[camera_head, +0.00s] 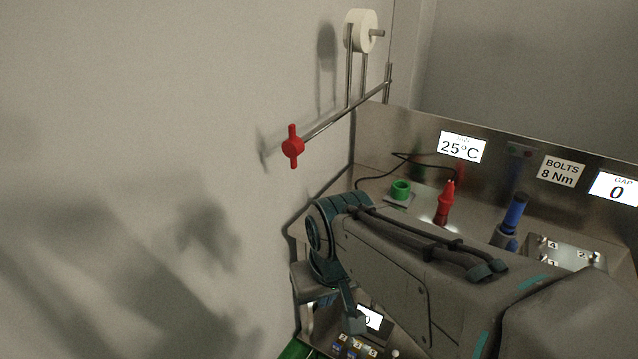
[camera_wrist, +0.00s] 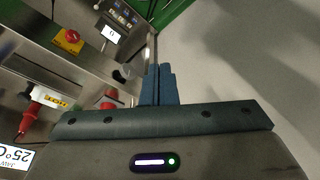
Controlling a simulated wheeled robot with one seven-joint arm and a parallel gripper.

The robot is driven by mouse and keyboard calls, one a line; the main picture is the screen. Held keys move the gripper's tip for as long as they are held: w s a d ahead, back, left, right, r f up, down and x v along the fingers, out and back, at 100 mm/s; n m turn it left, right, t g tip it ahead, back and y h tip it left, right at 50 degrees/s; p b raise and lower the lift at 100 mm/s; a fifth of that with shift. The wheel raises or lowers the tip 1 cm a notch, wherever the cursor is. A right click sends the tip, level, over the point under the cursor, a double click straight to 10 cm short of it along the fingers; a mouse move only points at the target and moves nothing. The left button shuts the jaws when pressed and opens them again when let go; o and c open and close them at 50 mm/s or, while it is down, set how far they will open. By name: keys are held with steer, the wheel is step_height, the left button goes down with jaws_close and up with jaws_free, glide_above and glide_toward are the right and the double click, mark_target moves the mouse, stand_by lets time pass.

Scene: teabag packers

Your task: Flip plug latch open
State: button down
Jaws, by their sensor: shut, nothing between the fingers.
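My gripper (camera_head: 354,322) points down at the lower middle of the head view, left of the small display. In the wrist view my gripper (camera_wrist: 158,70) has its two dark fingers together with nothing between them, over the panel's edge by the pale floor. I cannot clearly make out a plug latch.
A red knob on yellow (camera_wrist: 70,40) and a display reading 0 (camera_wrist: 110,34) are on the metal panel. A rod with a red handle (camera_head: 293,147) juts out.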

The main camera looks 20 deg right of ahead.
steer(key=w+d+r+n+p, duration=0.1)
steer(key=w+d+r, duration=0.15)
steer(key=w, duration=0.75)
steer(key=w+d+r+p, duration=0.15)
steer(key=w+d, duration=0.25)
steer(key=w, duration=0.5)
steer(key=w+d+f, duration=0.2)
steer(key=w+d, duration=0.4)
steer(key=w, duration=0.2)
steer(key=w+d+f+t+p, duration=0.1)
steer(key=w+d+f, duration=0.1)
steer(key=w+d, duration=0.5)
steer(key=shift+w+f+n+y+p, duration=0.25)
steer(key=shift+w+n+y+p, duration=0.05)
steer(key=shift+w+n, duration=0.15)
steer(key=shift+f, duration=0.1)
steer(key=d+p+x, duration=0.1)
steer(key=p+x, duration=0.1)
steer(key=x, duration=0.8)
steer(key=shift+s+a+p, duration=0.15)
steer(key=shift+s+p, duration=0.3)
steer(key=shift+s, duration=1.6)
